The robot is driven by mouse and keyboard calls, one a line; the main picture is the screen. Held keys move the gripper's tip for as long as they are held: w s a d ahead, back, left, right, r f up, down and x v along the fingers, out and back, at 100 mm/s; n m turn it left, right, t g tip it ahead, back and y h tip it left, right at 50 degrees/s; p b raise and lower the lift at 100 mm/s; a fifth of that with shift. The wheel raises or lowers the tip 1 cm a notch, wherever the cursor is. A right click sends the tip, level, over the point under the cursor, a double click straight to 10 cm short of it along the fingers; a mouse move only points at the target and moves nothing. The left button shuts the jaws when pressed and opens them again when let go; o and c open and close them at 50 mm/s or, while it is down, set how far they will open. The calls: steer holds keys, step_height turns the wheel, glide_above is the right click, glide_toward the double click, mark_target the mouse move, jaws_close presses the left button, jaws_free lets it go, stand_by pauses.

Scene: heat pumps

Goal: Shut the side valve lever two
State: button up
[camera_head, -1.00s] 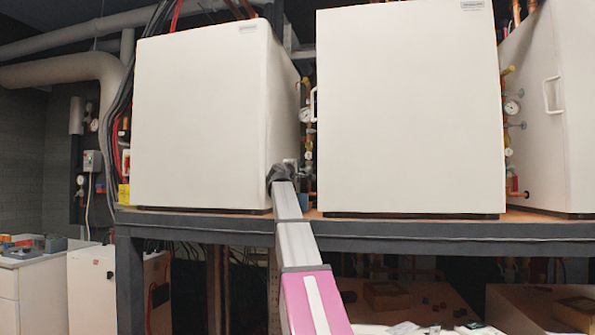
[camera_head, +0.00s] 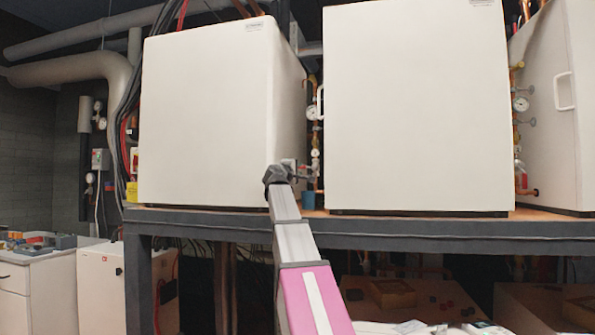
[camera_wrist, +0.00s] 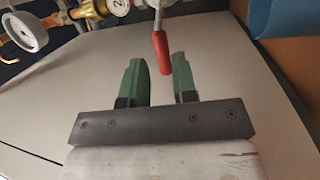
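A red valve lever (camera_wrist: 161,52) hangs from metal pipework at the top middle of the wrist view. My gripper (camera_wrist: 160,64) has two green fingers, spread apart and empty. In that picture the lever's free end lies between the fingertips, nearer the right one. I cannot tell its depth relative to them, and no contact is clear. In the head view my gripper (camera_head: 293,164) is beside the lower right edge of the left white cabinet (camera_head: 215,115), near the gap with valves and gauges. The lever cannot be made out there.
A gauge (camera_wrist: 118,5) and a round white dial (camera_wrist: 27,32) sit left of the lever. A blue object (camera_wrist: 282,18) is at the upper right. The right white cabinet (camera_head: 415,110) bounds the narrow gap above the dark shelf frame (camera_head: 420,236).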

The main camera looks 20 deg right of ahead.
steer(key=shift+d, duration=0.1)
steer(key=shift+s+d, duration=0.65)
steer(key=shift+d, duration=0.15)
steer(key=s+a, duration=0.6)
steer(key=s, duration=0.3)
steer(key=s+a, duration=0.6)
steer(key=s, duration=0.3)
steer(key=shift+a, duration=0.15)
steer(key=shift+s, duration=0.15)
stand_by(0.3)
